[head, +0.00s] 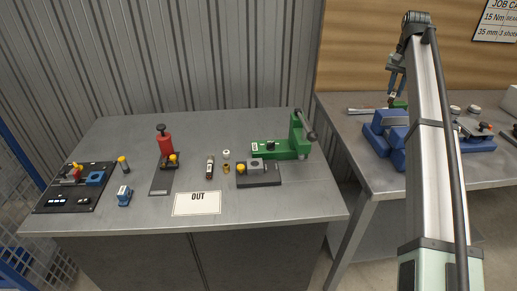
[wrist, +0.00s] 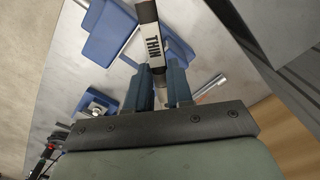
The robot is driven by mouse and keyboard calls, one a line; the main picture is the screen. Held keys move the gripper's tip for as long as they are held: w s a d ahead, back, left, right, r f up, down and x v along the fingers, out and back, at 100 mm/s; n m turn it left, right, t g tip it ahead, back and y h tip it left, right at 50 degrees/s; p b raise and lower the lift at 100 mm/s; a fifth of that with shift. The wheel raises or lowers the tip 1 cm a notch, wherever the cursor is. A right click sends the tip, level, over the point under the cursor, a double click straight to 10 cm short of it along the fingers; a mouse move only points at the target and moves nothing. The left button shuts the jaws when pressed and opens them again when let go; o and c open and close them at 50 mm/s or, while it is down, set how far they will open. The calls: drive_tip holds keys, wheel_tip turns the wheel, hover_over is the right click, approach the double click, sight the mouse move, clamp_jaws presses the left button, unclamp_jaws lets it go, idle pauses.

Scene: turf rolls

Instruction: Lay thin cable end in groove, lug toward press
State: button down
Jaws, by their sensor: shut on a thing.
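My gripper (head: 396,82) is over the right-hand bench in the head view, beside the blue blocks. In the wrist view its two blue-grey fingers (wrist: 160,78) are shut on the thin cable (wrist: 149,14), a black piece with a white label reading "THIN". The cable runs up out of the top of that view, so its far end and lug are hidden there. A blue block holder (head: 386,136) stands on the right bench below and beside the gripper; blue blocks also show in the wrist view (wrist: 103,30). I cannot make out the groove clearly.
A green press-like tool (head: 280,150) with a dark lever stands on the left bench (head: 120,135). Red and yellow tools, small parts and an "OUT" card (head: 197,203) lie there too. A slim metal tool (head: 366,111) lies on the right bench, left of the blue blocks.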

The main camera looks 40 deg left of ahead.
drive_tip(key=s+a+n, duration=0.1)
drive_tip(key=s+a, duration=0.2)
drive_tip(key=a, duration=0.4)
drive_tip(key=s+a+n, duration=0.1)
drive_tip(key=s+a, duration=0.2)
drive_tip(key=a, duration=0.5)
drive_tip(key=n, duration=0.6)
hover_over(197, 163)
wheel_tip(197, 163, down, 21)
drive_tip(key=shift+d+f, duration=0.1)
drive_tip(key=shift+f, duration=4.4)
drive_tip(key=shift+f, duration=0.1)
drive_tip(key=c, duration=1)
unclamp_jaws()
